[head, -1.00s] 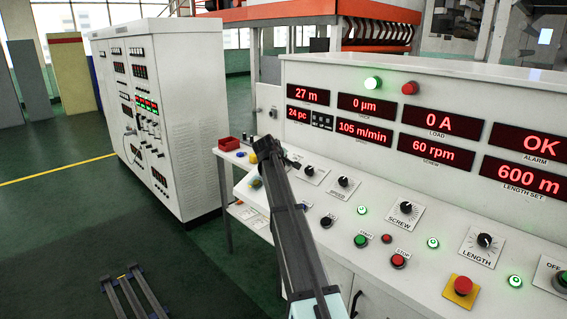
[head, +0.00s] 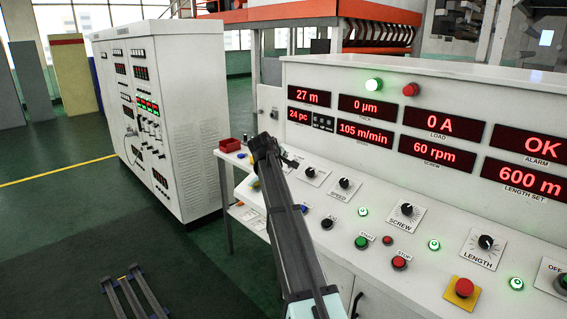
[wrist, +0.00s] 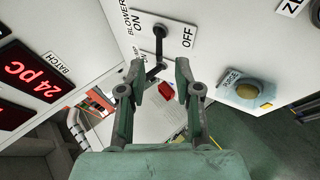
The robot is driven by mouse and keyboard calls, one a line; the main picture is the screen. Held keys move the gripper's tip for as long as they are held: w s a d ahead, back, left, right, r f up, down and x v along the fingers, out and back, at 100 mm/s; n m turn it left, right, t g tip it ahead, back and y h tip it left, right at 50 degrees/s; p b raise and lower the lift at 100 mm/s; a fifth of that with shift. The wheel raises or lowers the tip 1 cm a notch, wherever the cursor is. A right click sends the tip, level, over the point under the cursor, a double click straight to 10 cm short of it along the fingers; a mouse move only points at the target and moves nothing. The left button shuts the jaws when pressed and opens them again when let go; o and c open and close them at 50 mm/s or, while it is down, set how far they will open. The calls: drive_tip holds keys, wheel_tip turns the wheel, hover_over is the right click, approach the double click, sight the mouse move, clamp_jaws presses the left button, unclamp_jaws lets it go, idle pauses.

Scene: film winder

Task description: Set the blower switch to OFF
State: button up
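The blower switch (wrist: 160,32) is on the white panel at the top of the wrist view. It is a black round mount with a dark lever reaching down the picture toward my fingers. ON is printed to its left and OFF to its right. The lever does not clearly lean to either label. My gripper (wrist: 159,75) is open, one finger on each side of the lever's lower end. Contact cannot be made out. In the head view my gripper (head: 265,145) is at the console's left end and hides the switch.
A yellowish PURGE button (wrist: 247,90) is right of the switch in the wrist view. The red 24 pc batch display (wrist: 30,75) is at left. A red bin (head: 230,144) sits on the side table. The SPEED knob (head: 344,183) lies right of my arm.

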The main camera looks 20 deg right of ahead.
drive_tip(key=v, duration=0.7)
drive_tip(key=shift+r, duration=0.2)
idle(0.4)
